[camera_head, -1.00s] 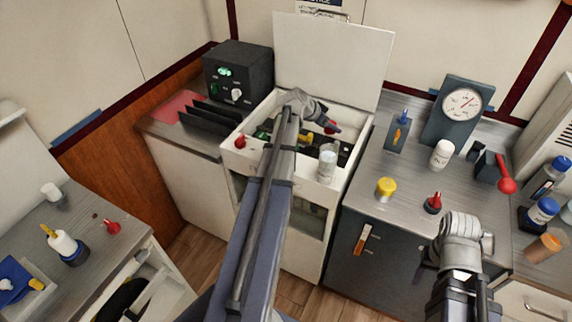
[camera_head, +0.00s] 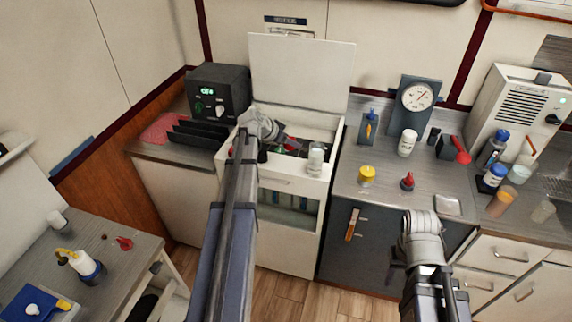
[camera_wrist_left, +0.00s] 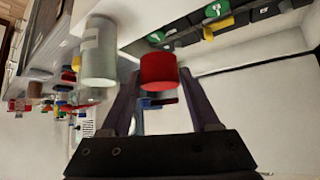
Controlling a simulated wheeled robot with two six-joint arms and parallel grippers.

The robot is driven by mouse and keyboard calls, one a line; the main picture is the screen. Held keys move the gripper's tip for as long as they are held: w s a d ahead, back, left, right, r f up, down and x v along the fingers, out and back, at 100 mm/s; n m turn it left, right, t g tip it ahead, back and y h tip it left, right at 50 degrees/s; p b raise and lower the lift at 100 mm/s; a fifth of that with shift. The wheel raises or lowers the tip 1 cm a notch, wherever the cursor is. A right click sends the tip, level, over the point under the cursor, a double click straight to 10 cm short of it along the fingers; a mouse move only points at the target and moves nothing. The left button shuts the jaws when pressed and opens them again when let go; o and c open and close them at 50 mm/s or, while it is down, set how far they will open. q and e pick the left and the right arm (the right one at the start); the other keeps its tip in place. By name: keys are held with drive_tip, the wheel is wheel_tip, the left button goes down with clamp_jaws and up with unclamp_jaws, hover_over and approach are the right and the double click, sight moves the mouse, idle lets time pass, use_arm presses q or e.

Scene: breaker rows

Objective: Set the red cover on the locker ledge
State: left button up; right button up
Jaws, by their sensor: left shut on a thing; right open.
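My left gripper (camera_head: 290,143) reaches into the open white locker (camera_head: 290,183), above the breaker rows inside. In the left wrist view the red cover (camera_wrist_left: 158,72) is held between the fingers of my left gripper (camera_wrist_left: 160,98), which are shut on it. In the head view the cover is mostly hidden by the gripper. The locker's front ledge (camera_head: 283,182) carries a white bottle (camera_head: 315,160), which also shows close by in the left wrist view (camera_wrist_left: 99,58). My right gripper (camera_head: 396,262) is open, low in front of the grey cabinet, and partly hidden by its arm.
The locker's raised lid (camera_head: 302,75) stands behind. A black box (camera_head: 219,93) and dark racks are at left. The right counter holds a yellow-capped jar (camera_head: 367,176), a red-topped item (camera_head: 407,181), a white jar (camera_head: 407,143) and a gauge (camera_head: 418,100).

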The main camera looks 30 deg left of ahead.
sight(294, 162)
use_arm(q)
drive_tip(key=shift+f+b, duration=4)
drive_tip(key=shift+f, duration=0.45)
use_arm(e)
wheel_tip(294, 162, down, 9)
use_arm(q)
drive_tip(key=shift+f, duration=0.1)
drive_tip(key=shift+f, duration=0.15)
drive_tip(key=o, duration=1.4)
drive_tip(key=shift+c, duration=0.2)
use_arm(e)
drive_tip(key=shift+f, duration=0.1)
use_arm(q)
drive_tip(key=shift+r, duration=0.3)
drive_tip(key=p+v, duration=0.8)
drive_tip(key=v, duration=0.4)
use_arm(e)
wheel_tip(294, 162, up, 9)
